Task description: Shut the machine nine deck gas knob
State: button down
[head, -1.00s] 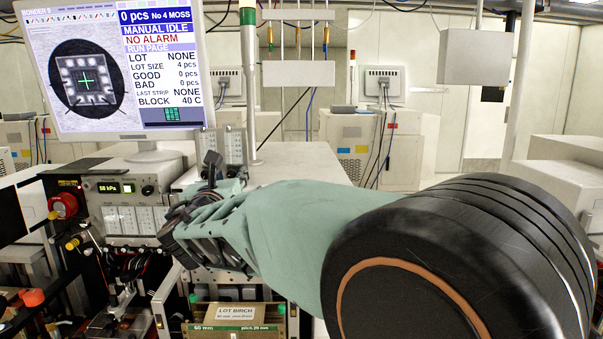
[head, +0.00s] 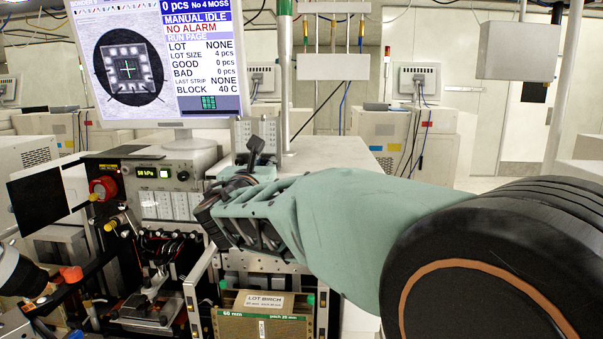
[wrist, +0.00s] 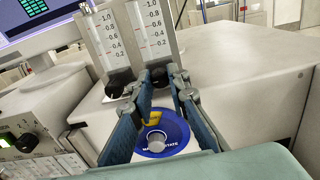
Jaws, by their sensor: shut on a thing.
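Two clear flow meters with printed scales stand side by side in the wrist view, the left one (wrist: 112,45) and the right one (wrist: 152,28). Each has a black knob at its foot: the left knob (wrist: 117,86) is free, and the right knob (wrist: 159,77) sits between my fingertips. My gripper (wrist: 160,76) is shut on that right knob. In the head view my gripper (head: 257,152) is at the foot of the flow meters (head: 242,134), and its fingers hide the knobs. A blue round plate (wrist: 178,131) with a grey button and yellow mark shows between my fingers.
A monitor (head: 209,68) reading MANUAL IDLE and NO ALARM stands behind left. A panel (head: 155,173) with a lit display is left of my gripper. A box labelled LOT BIRCH (head: 263,301) sits below. The pale machine top (head: 335,152) is clear on the right.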

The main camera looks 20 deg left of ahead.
jog(key=m+b, duration=0.3)
dwell(0.5)
jog(key=c, duration=1.8)
grip_release()
jog(key=shift+c, duration=0.2)
jog(key=shift+s, duration=0.1)
jog(key=v, duration=1.2)
jog(key=shift+r, duration=0.15)
